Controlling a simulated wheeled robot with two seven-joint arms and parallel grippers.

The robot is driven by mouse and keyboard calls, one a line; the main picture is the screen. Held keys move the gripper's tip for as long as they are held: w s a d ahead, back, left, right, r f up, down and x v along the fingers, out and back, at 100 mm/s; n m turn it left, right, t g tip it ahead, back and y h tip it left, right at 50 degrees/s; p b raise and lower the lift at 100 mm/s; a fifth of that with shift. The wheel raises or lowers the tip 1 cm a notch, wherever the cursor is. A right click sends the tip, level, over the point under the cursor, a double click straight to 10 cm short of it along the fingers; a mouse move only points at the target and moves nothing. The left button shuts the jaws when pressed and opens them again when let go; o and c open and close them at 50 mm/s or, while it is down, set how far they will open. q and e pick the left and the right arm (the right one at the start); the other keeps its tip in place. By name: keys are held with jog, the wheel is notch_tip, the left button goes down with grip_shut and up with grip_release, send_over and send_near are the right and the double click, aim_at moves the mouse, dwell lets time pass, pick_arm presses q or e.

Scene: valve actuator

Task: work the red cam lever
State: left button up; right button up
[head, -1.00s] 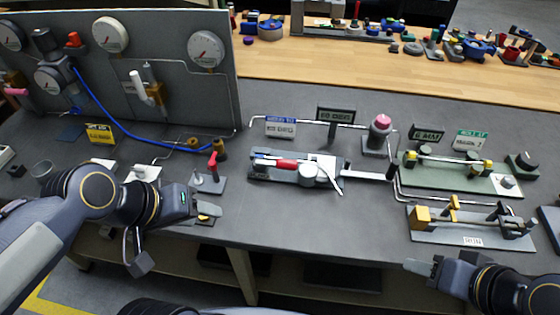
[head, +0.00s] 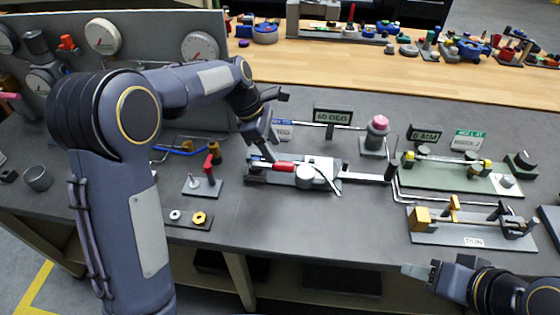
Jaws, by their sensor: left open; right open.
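The red lever (head: 286,167) lies flat on the grey fixture (head: 258,182) in the middle of the bench, with a round white part (head: 312,177) at its right. My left gripper (head: 267,152) is open, pointing down at the left end of the red lever. Its fingers hide the lever's left end, and I cannot tell whether they touch it. My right gripper (head: 420,270) is open and empty at the bench's front edge, lower right, well away from the lever.
A small stand with an upright red handle (head: 209,168) is left of the fixture. A pink-topped post (head: 377,130) and green fixture (head: 470,178) stand to the right. A "60 DEG" sign (head: 333,116) stands behind. The bench front (head: 310,230) is clear.

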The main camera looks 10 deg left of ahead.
aim_at(281, 162)
pick_arm(q)
jog(key=x, duration=0.6)
jog(key=shift+d+f, duration=0.1)
jog(key=shift+f, duration=0.05)
grip_shut()
